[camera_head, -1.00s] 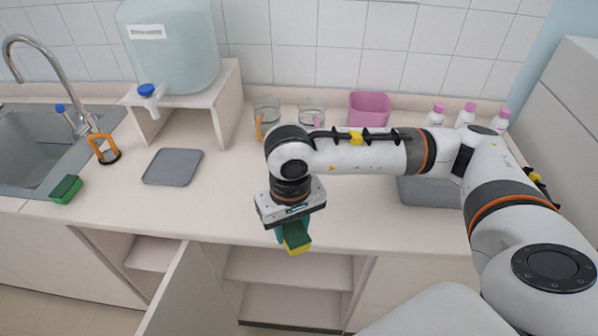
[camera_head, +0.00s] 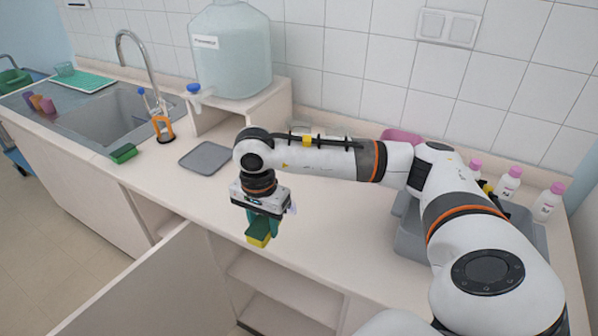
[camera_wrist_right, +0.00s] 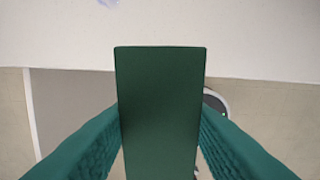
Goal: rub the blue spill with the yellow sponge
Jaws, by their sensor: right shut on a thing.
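The yellow sponge (camera_head: 259,239), with a dark green layer, is held in my right gripper (camera_head: 262,226). In the right wrist view its green face (camera_wrist_right: 160,110) fills the middle, with the teal fingers (camera_wrist_right: 160,140) pressed on both sides. The sponge hangs at the counter's front edge, apparently above it. A small bluish patch, probably the blue spill (camera_wrist_right: 108,2), shows at the top edge of the wrist view, ahead of the sponge and apart from it. In the head view a faint patch (camera_head: 292,208) shows just right of the gripper. My left gripper is out of view.
The counter (camera_head: 330,235) is clear right of the gripper. A grey tray (camera_head: 206,158), a green sponge (camera_head: 124,153) and the sink (camera_head: 105,120) lie left. A grey bin (camera_head: 410,240) and pink-capped bottles (camera_head: 508,183) stand right. A cabinet door (camera_head: 135,285) hangs open below.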

